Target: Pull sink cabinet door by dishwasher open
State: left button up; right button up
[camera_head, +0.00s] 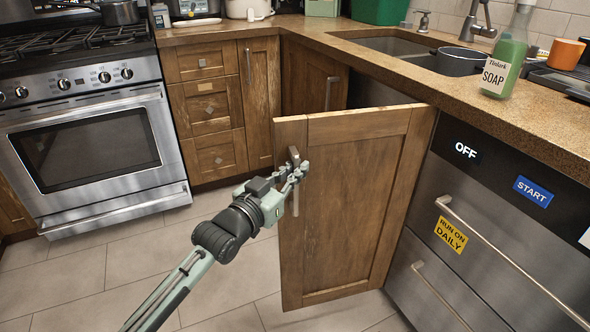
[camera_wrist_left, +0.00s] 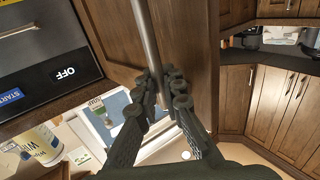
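The sink cabinet door (camera_head: 352,205), brown worn wood, stands swung well out from the cabinet beside the dishwasher (camera_head: 480,250). Its hinge side is next to the dishwasher. A vertical metal bar handle (camera_head: 295,203) is on its free edge side; the handle also shows in the left wrist view (camera_wrist_left: 146,35). My left gripper (camera_head: 298,173) is at the handle's upper part, with its fingers closed around the bar. In the left wrist view, my left gripper's fingertips (camera_wrist_left: 164,88) meet close together at the bar. My right gripper is in neither view.
A second cabinet door (camera_head: 313,80) with a bar handle is beyond the open door. An oven (camera_head: 88,140) stands at the left. The tiled floor (camera_head: 110,265) is clear.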

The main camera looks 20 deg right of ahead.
pick_arm(q)
jog(key=o, duration=0.5)
jog(key=shift+s+d, duration=0.1)
jog(key=v, duration=1.2)
jog(key=s+a+f+n+g+y, duration=0.25)
jog(key=a+f+n+y, duration=0.55)
jog(key=a+f, duration=1.15)
jog(key=s+a+f+g+y, duration=0.1)
jog(key=s+a+f+y, duration=0.1)
jog(key=s+a+f, duration=0.3)
jog(key=s+a+f+g+y, duration=0.2)
jog(key=s+a+f, duration=0.3)
jog(key=s, duration=0.3)
jog(key=s+a+f+g+y, duration=0.2)
jog(key=s+a+f+y, duration=0.1)
jog(key=s+a+f, duration=0.2)
jog(key=shift+s+a+n+g+y, duration=0.2)
jog(key=shift+s+a, duration=0.25)
jog(key=shift+a, duration=0.15)
jog(key=shift+s+a+n+g+y, duration=0.1)
jog(key=shift+s+a+n, duration=0.1)
jog(key=shift+s+a, duration=0.35)
